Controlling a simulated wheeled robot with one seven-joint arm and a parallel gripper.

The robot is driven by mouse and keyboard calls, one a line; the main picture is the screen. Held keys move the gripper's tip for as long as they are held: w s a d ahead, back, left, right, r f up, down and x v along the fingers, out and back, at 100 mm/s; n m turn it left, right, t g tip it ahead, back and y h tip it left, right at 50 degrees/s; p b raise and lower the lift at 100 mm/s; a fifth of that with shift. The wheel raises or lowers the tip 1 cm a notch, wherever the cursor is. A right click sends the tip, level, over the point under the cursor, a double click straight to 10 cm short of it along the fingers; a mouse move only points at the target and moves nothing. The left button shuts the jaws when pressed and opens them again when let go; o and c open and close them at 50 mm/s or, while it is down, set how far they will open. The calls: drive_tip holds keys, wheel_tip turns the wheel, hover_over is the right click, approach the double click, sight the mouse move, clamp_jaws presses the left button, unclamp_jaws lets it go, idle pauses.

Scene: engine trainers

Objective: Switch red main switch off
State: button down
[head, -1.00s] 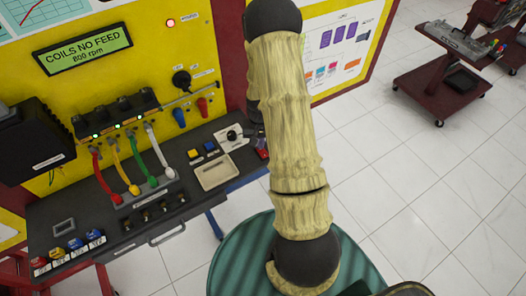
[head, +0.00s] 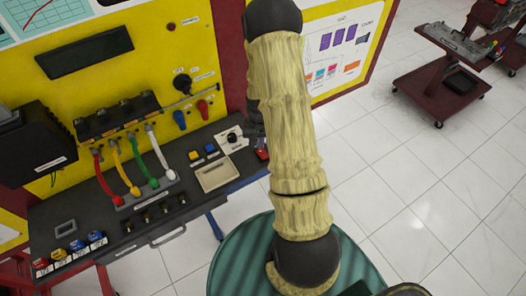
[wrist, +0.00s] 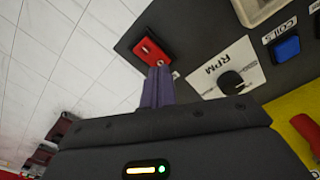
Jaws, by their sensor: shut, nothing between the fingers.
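The red main switch (wrist: 150,51) is a red rocker at the corner of the dark bench panel in the wrist view. It also shows in the head view (head: 262,155), small, beside my arm. My gripper (wrist: 159,78) is shut and empty, with its fingertips close to the lower edge of the switch. I cannot tell whether they touch it. In the head view my arm mostly hides the gripper. The display (head: 84,52) on the yellow board is dark.
The RPM knob (wrist: 231,82) sits on a white plate right of the fingers. A beige tray (head: 216,174) and blue and yellow buttons lie on the bench. Coloured leads (head: 138,160) stand further left. A maroon cart (head: 440,85) stands on the open tiled floor.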

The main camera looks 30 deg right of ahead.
sight(260, 151)
drive_tip(key=shift+r+p, duration=1.6)
drive_tip(key=shift+r, duration=0.9)
drive_tip(key=s+a+r+n+t+b, duration=0.1)
drive_tip(key=s+a+r+n, duration=0.1)
drive_tip(key=s+a+r, duration=0.4)
drive_tip(key=s+a+r+n+t+b, duration=0.1)
drive_tip(key=s+a+r+n, duration=0.2)
drive_tip(key=s+a+r, duration=0.3)
wheel_tip(260, 151, up, 5)
drive_tip(key=shift+s+a+f+n+t+b, duration=0.2)
drive_tip(key=shift+s+a+n+t+b, duration=0.15)
drive_tip(key=shift+a, duration=0.4)
